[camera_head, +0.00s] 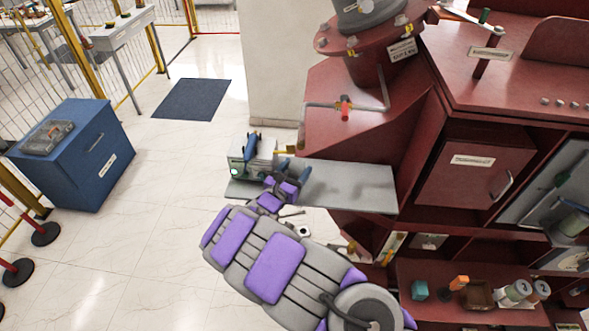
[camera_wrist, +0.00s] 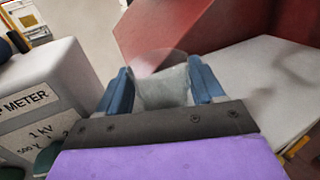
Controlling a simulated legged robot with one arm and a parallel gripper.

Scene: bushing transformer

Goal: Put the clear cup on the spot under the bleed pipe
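The clear cup (camera_wrist: 163,82) sits between the two blue fingers of my gripper (camera_wrist: 162,88) in the wrist view. The fingers press against its sides, and its round rim shows above them. In the head view my gripper (camera_head: 290,181) is over the left part of the grey shelf (camera_head: 350,187), just right of the meter box. The cup is too small to make out there. A thin grey pipe with a red valve handle (camera_head: 345,107) runs along the red transformer above the shelf. I cannot tell the spot under the bleed pipe in either view.
The grey meter box (camera_head: 241,173) stands close to the left of my gripper; its labelled side (camera_wrist: 40,112) fills the wrist view's left. The red transformer (camera_head: 365,150) rises behind the shelf. The shelf's right part is bare. A blue cabinet (camera_head: 85,160) stands at far left.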

